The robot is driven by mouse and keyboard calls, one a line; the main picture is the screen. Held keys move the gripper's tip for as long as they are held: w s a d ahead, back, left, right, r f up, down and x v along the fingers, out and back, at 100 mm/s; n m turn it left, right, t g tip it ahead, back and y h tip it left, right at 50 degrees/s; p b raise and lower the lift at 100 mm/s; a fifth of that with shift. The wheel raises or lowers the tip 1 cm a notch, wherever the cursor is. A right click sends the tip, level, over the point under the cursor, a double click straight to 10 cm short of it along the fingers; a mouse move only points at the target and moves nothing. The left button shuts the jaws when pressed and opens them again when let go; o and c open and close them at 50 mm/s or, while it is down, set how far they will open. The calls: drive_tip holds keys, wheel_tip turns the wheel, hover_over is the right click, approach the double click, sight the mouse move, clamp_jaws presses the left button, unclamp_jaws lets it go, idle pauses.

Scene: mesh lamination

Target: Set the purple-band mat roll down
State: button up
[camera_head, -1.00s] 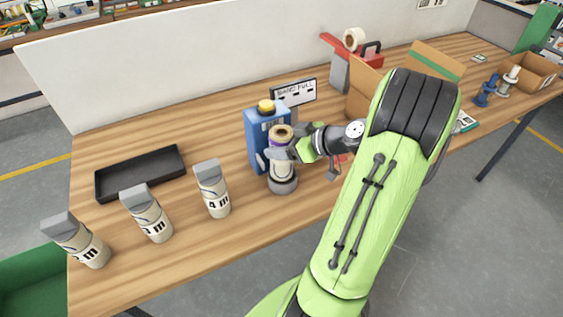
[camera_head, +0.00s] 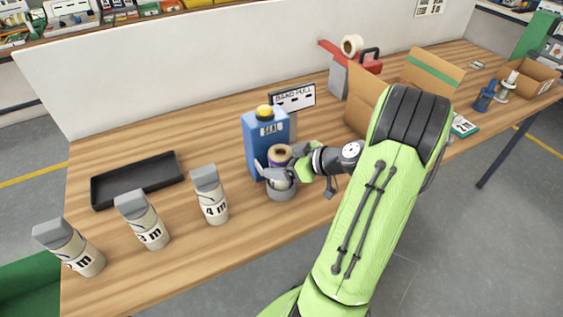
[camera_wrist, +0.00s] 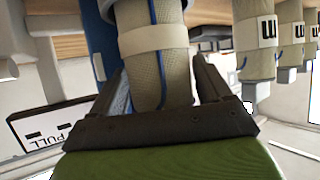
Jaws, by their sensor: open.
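The purple-band mat roll (camera_head: 280,160) stands about upright in a grey round holder (camera_head: 281,194), in front of the blue container. Its brown core and purple band show above my gripper. My gripper (camera_head: 280,177) is open, with its fingers around the roll's lower part. In the wrist view the beige roll (camera_wrist: 160,70), with a pale strap, stands between my two fingers (camera_wrist: 160,95). The fingers look slightly apart from it. The roll's lowest part is hidden by the gripper and the holder.
The blue container (camera_head: 258,143) with a yellow cap is close behind the roll, near a sign (camera_head: 292,97). Three grey-topped rolls, the nearest one (camera_head: 210,195), stand to the left. A black tray (camera_head: 137,180) lies behind them. An open cardboard box (camera_head: 365,95) is right.

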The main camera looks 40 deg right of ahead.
drive_tip(key=shift+r, duration=0.15)
drive_tip(key=p+v, duration=0.2)
drive_tip(key=v, duration=1)
